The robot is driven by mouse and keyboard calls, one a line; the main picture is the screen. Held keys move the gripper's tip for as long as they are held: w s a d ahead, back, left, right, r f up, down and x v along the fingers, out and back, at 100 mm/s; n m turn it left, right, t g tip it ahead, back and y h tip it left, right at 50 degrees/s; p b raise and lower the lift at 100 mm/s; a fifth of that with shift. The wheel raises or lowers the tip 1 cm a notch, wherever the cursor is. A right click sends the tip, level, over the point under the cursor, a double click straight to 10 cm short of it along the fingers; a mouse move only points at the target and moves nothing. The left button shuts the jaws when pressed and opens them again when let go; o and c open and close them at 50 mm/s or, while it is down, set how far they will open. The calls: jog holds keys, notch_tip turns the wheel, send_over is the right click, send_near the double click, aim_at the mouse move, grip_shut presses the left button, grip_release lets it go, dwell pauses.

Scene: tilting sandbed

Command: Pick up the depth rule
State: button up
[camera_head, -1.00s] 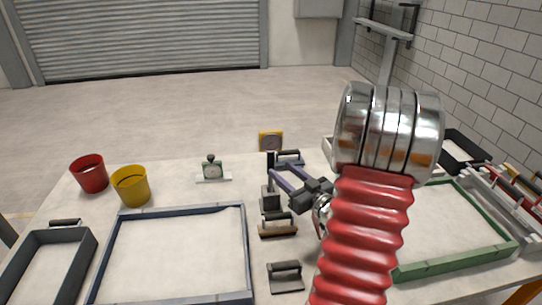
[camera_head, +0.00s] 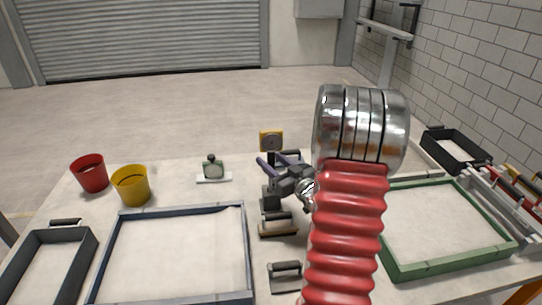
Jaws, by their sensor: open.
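I cannot tell for certain which thing is the depth rule. One candidate is a small grey-green gauge with a dark knob on a white foot (camera_head: 213,168), standing upright left of my gripper. Another is a yellow block with a round dial (camera_head: 271,140), standing just beyond my gripper. My gripper (camera_head: 271,160) is open, its two purple-grey fingers pointing away and to the left over a group of dark hand tools. Nothing shows between the fingers. The wrist and fingers partly hide the tools below. My red bellows arm covers the middle right.
Handled tools stand in a column: a dark one (camera_head: 288,156), a brown-based float (camera_head: 277,224) and a grey float (camera_head: 286,276). A blue-grey sandbed frame (camera_head: 246,250) lies left, a green one (camera_head: 450,262) right. Red (camera_head: 89,174) and yellow (camera_head: 131,186) cups stand far left.

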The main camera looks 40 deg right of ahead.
jog(key=w, duration=0.4)
jog(key=shift+w+d, duration=0.1)
jog(key=shift+d, duration=0.25)
jog(key=c, duration=0.9)
